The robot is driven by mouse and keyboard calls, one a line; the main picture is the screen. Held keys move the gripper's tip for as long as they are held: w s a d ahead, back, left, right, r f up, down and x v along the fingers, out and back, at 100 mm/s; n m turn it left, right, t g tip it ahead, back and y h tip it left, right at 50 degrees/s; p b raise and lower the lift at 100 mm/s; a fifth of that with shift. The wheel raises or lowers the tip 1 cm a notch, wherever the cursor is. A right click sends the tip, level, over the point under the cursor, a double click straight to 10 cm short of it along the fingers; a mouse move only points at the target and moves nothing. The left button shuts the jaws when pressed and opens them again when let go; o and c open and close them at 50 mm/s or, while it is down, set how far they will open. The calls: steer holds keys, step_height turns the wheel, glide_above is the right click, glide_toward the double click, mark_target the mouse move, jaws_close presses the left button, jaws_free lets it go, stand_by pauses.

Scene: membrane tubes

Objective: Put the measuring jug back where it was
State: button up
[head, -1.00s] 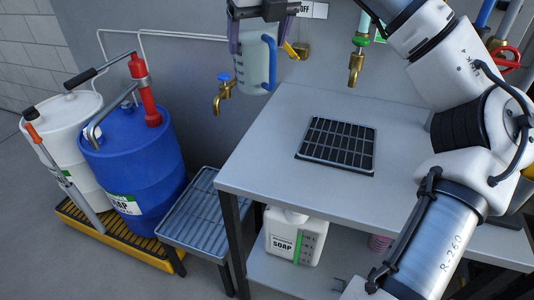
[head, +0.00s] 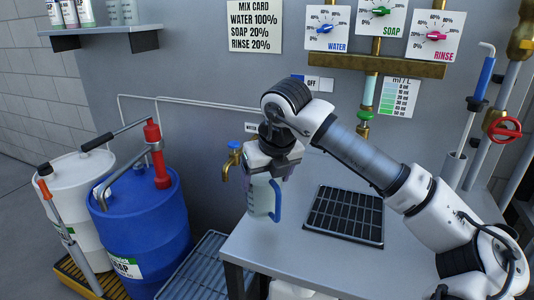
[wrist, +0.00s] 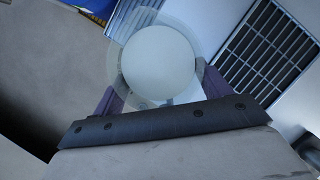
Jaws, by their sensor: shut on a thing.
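The measuring jug (head: 260,198) is clear and whitish with a blue handle (head: 276,200) on its right side. My gripper (head: 270,174) is shut on its upper part and holds it upright, left of the black grate (head: 345,214) on the grey table (head: 285,262). I cannot tell whether its base touches anything. In the wrist view the jug (wrist: 160,62) shows as a pale round shape between the two purple fingers of my gripper (wrist: 162,90). What is inside it is not clear.
A brass tap (head: 231,160) with a blue knob is just left of the jug. A blue drum (head: 145,225) and a white drum (head: 85,185) stand at left. A slatted rack (head: 195,265) lies beside the table. Dials and a green-knobbed tap (head: 363,125) are behind.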

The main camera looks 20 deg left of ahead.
mark_target(267, 196)
steer(key=shift+f, duration=2.65)
steer(key=shift+f, duration=0.15)
steer(key=o, duration=2)
steer(key=shift+o, duration=0.2)
steer(key=shift+r+p, duration=0.25)
steer(key=shift+p, duration=0.1)
steer(key=b+v, duration=0.1)
steer(key=v, duration=1.1)
steer(key=shift+f, duration=0.1)
steer(key=shift+s, duration=0.1)
